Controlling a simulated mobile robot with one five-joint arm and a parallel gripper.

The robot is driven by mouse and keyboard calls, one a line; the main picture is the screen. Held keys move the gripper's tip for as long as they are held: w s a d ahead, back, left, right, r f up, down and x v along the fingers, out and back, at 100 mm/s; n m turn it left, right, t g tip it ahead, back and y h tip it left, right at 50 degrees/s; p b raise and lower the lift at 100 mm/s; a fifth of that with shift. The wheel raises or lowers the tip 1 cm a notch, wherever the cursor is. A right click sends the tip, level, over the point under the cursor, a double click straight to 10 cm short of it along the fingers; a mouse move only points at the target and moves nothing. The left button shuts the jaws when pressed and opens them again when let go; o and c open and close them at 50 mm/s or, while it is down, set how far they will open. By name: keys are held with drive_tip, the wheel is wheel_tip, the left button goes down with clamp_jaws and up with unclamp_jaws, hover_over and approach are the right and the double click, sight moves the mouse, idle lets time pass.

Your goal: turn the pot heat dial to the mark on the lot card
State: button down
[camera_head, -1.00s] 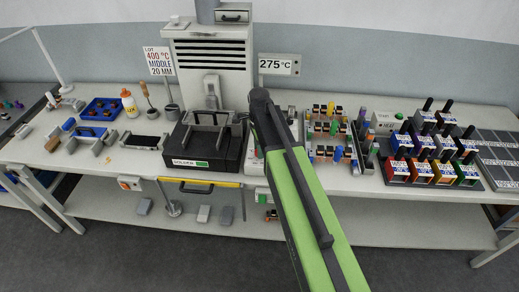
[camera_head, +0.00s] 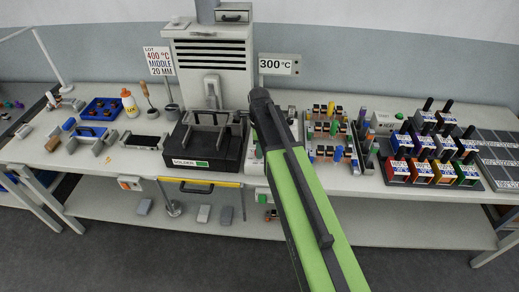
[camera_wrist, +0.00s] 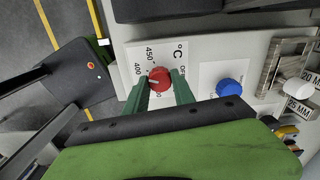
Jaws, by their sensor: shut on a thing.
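The lot card (camera_head: 159,61) stands at the back left of the bench and reads 400 °C, MIDDLE, 20 MM. The display (camera_head: 279,64) right of the hood reads 300 °C. In the wrist view the red heat dial (camera_wrist: 159,79) sits on a white scale plate with marks 400 and 450 visible; other marks are partly hidden by my fingers. My gripper (camera_wrist: 160,92) is shut on the red dial, one green finger on each side. In the head view my arm hides the dial and the gripper. The black solder pot (camera_head: 203,148) stands left of my arm.
A blue knob (camera_wrist: 229,87) sits right of the red dial on its own white plate. Metal blocks with millimetre labels (camera_wrist: 298,88) lie further right. Connector racks (camera_head: 330,130) and coloured bins (camera_head: 432,160) stand right of my arm.

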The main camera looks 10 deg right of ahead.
drive_tip(key=c, duration=1.1)
unclamp_jaws()
drive_tip(key=shift+o, duration=0.2)
wheel_tip(320, 180, up, 18)
drive_tip(key=p, duration=1.7)
drive_tip(key=shift+f, duration=0.25)
